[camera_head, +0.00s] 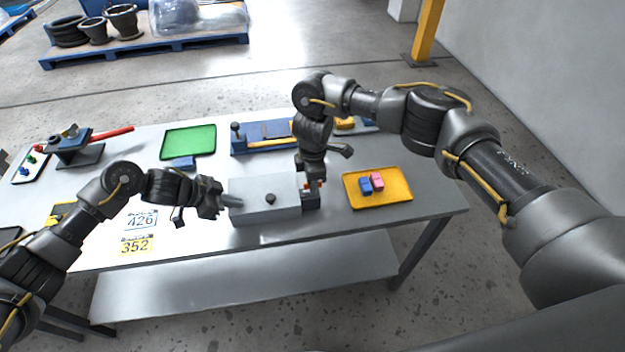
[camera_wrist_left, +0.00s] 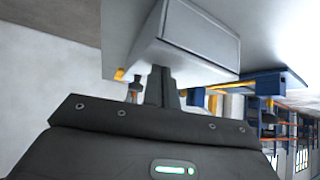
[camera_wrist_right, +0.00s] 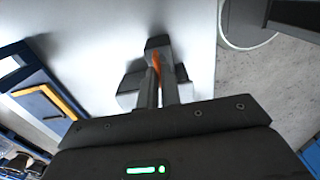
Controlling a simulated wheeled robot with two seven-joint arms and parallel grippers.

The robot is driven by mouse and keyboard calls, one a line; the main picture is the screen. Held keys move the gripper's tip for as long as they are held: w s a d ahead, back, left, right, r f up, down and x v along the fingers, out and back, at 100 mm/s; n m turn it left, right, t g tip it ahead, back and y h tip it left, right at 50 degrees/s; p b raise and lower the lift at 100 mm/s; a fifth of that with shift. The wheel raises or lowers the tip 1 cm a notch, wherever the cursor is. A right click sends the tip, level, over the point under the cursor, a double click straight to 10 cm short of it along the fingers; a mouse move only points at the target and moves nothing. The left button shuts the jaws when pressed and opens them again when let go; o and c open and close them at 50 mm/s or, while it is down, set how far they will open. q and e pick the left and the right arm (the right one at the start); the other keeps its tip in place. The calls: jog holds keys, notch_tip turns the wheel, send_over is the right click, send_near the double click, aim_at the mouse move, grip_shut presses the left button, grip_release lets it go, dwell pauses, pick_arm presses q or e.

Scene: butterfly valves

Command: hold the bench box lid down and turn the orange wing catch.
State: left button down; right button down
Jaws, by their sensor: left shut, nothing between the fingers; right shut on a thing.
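In the left wrist view the shut fingers (camera_wrist_left: 161,82) reach to the box (camera_wrist_left: 195,38). My right gripper (camera_head: 311,188) points down at the box's right end. In the right wrist view its fingers (camera_wrist_right: 160,85) are shut on the orange wing catch (camera_wrist_right: 156,62), which is mostly hidden between them.
A yellow tray (camera_head: 390,198) with a blue and a pink piece lies right of the box. Number cards (camera_head: 137,246) lie at the front left. A red-handled valve (camera_head: 80,147) stands at the far left.

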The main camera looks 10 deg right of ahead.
pick_arm(q)
jog(key=shift+s+a+f, duration=0.15)
jog(key=shift+f, duration=0.2)
pick_arm(e)
jog(key=c, duration=1.6)
grip_release()
jog(key=shift+s+d, duration=0.1)
jog(key=shift+r, duration=0.35)
notch_tip(320, 180, up, 11)
jog(key=shift+r, duration=0.2)
